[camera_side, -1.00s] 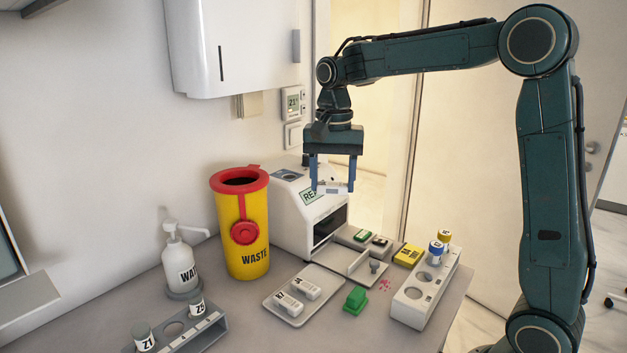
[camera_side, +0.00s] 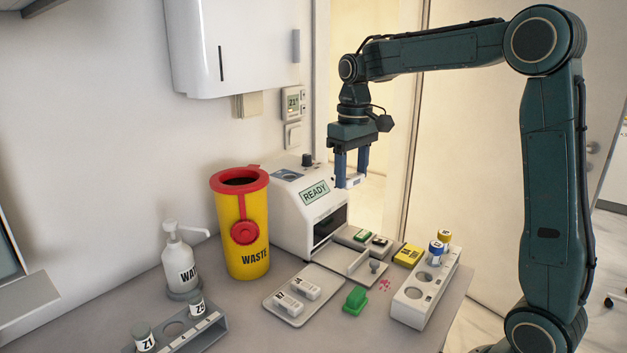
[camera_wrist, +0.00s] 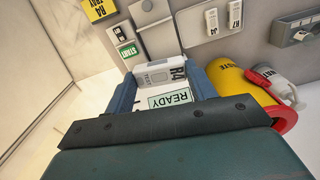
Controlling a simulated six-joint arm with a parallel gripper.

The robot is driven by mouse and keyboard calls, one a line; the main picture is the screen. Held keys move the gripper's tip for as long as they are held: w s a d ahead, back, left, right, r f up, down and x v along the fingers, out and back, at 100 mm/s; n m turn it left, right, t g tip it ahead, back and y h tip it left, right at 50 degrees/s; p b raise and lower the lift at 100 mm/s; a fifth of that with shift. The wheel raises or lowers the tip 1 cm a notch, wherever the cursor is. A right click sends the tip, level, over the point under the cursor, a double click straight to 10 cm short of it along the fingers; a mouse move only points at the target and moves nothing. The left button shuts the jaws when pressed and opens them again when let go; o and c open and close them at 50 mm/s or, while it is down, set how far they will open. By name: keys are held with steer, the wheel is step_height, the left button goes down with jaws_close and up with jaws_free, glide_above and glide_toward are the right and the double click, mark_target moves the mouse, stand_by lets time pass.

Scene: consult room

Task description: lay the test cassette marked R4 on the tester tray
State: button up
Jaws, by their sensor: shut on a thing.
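My gripper (camera_side: 351,180) is shut on a white test cassette (camera_side: 351,182) and holds it in the air, just right of the tester's top. In the wrist view the cassette (camera_wrist: 160,73) sits between my two blue fingers and reads R4. The tester (camera_side: 310,207) is a white machine with a READY screen and a dark front opening. Its tray (camera_side: 352,262) sticks out in front of that opening, with nothing seen on it. My gripper is above the tray, apart from it.
Two other cassettes lie on a grey tray (camera_side: 283,310). A green block (camera_side: 355,300), a yellow block (camera_side: 408,255) and a white vial rack (camera_side: 420,300) stand near the tester tray. A yellow waste bin (camera_side: 243,225) and a pump bottle (camera_side: 180,265) stand to the left.

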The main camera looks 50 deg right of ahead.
steer(key=shift+s+d+n, duration=0.15)
steer(key=shift+d+n, duration=0.15)
steer(key=shift+n, duration=0.4)
glide_above(349, 262)
step_height(349, 262, down, 16)
steer(key=shift+d+r, duration=0.1)
steer(key=shift+r, duration=0.05)
steer(key=shift+f, duration=2.15)
steer(key=shift+f, duration=0.1)
steer(key=o, duration=1)
steer(key=shift+c, duration=0.2)
